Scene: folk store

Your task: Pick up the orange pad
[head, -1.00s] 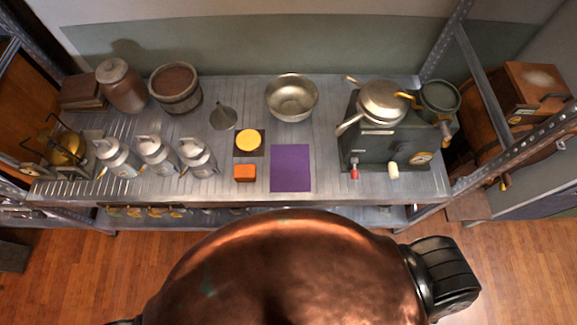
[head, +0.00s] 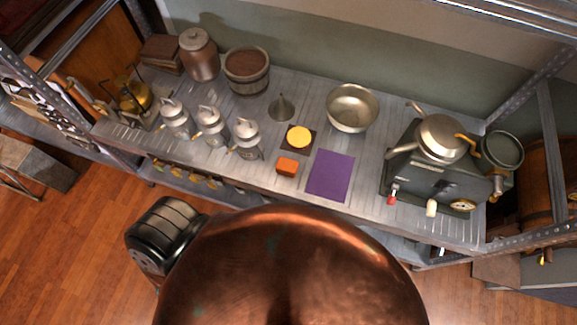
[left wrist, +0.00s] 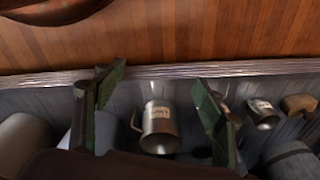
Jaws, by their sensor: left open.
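The orange pad (head: 287,166) is a small orange block lying on the metal shelf near its front edge. It sits just left of a purple mat (head: 330,176) and in front of a yellow disc (head: 299,136) on a dark square. My left gripper (left wrist: 155,95) shows only in the left wrist view, with its two dark green fingers wide apart. A metal mug (left wrist: 160,128) shows beyond and between the fingers, and nothing is seen held. The orange pad does not show in the left wrist view. My right gripper is in neither view.
Several metal canisters (head: 212,126) stand left of the pad, with a funnel (head: 281,108) behind it. A steel bowl (head: 352,108) is at the back. A dark machine (head: 435,165) fills the right end. The shelf's front edge (left wrist: 160,72) crosses the left wrist view.

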